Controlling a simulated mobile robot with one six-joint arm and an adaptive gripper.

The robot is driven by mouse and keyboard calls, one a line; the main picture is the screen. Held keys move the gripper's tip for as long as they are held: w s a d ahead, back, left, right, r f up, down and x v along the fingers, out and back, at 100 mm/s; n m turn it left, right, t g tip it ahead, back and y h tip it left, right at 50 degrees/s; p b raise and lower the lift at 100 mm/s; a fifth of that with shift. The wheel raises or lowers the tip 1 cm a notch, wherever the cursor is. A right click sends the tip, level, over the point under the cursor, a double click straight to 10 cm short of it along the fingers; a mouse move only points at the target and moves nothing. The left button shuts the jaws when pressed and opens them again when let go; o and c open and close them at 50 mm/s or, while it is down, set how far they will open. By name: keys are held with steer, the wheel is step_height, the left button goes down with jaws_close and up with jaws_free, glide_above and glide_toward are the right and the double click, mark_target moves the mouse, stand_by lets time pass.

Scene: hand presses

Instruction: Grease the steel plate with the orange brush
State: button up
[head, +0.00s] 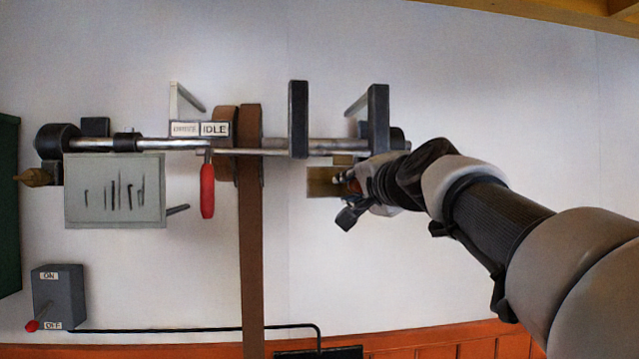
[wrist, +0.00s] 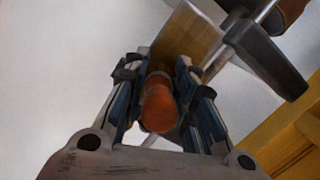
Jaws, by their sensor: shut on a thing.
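My gripper (head: 350,187) is at the right end of the overhead shaft in the head view. In the wrist view my gripper (wrist: 160,78) is shut on the orange brush (wrist: 158,106), whose round orange end faces the camera. A flat, brownish, shiny plate (head: 321,182) hangs below the shaft, just left of my gripper. It also shows in the wrist view (wrist: 189,36), right beyond the fingertips. It looks like the plate of the task, though its colour is tan. The brush's far end is hidden, so I cannot tell whether it touches the plate.
The steel shaft (head: 280,145) runs along the wall between dark brackets (head: 298,120). A brown belt (head: 250,230) hangs from its pulley. A red-handled lever (head: 207,190) sits under the IDLE sign (head: 214,129). A grey switch box (head: 58,295) is lower left. Bare wall lies below the plate.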

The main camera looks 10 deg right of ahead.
steer(key=shift+a+r+p, duration=0.1)
steer(key=shift+a+p, duration=0.4)
steer(key=shift+a, duration=0.7)
steer(key=shift+d+r+b, duration=0.2)
steer(key=shift+d+b, duration=0.1)
steer(key=shift+d, duration=0.5)
steer(key=d+b, duration=0.2)
steer(key=d, duration=0.4)
steer(key=shift+r, duration=0.1)
steer(key=a+p, duration=0.2)
steer(key=a, duration=0.5)
steer(key=shift+a, duration=0.2)
